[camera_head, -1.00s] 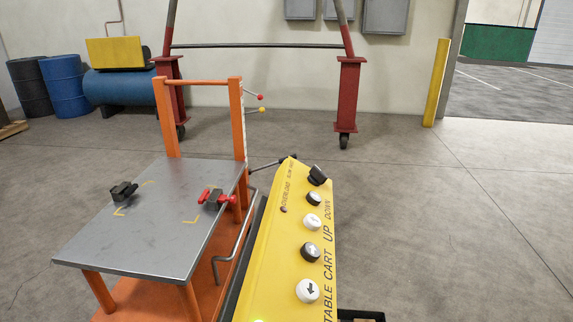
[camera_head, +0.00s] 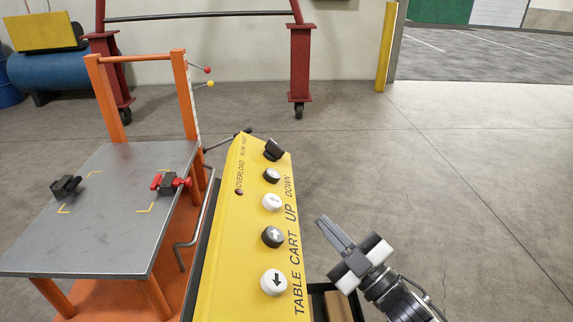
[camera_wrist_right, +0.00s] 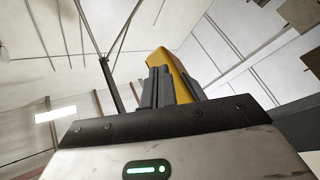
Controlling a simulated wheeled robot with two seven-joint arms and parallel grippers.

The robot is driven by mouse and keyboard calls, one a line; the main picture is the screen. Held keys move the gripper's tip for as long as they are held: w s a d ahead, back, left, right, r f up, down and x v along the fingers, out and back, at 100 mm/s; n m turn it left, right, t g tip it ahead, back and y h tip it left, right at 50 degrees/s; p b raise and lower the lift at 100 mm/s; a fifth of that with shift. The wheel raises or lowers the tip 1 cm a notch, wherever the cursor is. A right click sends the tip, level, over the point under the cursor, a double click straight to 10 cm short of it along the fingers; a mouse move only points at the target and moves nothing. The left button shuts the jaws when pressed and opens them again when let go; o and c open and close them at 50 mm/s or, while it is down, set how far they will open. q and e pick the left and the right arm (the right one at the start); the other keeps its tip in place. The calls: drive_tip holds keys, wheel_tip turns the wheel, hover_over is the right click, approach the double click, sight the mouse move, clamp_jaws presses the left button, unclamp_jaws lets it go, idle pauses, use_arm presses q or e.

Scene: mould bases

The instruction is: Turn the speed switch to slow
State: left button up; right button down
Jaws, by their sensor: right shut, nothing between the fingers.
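The black speed switch (camera_head: 274,150) is a knob at the far end of the yellow control panel (camera_head: 235,215), next to small "SLOW FAST" lettering. Its exact setting is too small to read. My right gripper (camera_head: 325,222) is to the right of the panel, shut and empty, with its fingers pointing up and left. It is apart from the switch, nearer to me and to the right. In the right wrist view the shut fingers (camera_wrist_right: 159,85) stand in front of the yellow panel (camera_wrist_right: 178,75); the switch does not show there. My left gripper is not in view.
Black and white buttons (camera_head: 272,236) line the panel below the switch. The floor right of the panel is open.

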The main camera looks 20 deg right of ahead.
sight(287, 174)
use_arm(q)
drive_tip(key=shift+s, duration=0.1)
use_arm(e)
wheel_tip(287, 174, up, 8)
drive_tip(key=n+g+y, duration=0.7)
drive_tip(key=n+y, duration=0.4)
drive_tip(key=n, duration=0.4)
drive_tip(key=shift+w+d+g, duration=0.35)
drive_tip(key=shift+d+g, duration=0.05)
drive_tip(key=shift+f, duration=0.1)
drive_tip(key=p+x, duration=0.2)
drive_tip(key=x, duration=0.7)
drive_tip(key=shift+w+a+r, duration=0.2)
drive_tip(key=shift+a+r, duration=0.15)
drive_tip(key=shift+a, duration=0.05)
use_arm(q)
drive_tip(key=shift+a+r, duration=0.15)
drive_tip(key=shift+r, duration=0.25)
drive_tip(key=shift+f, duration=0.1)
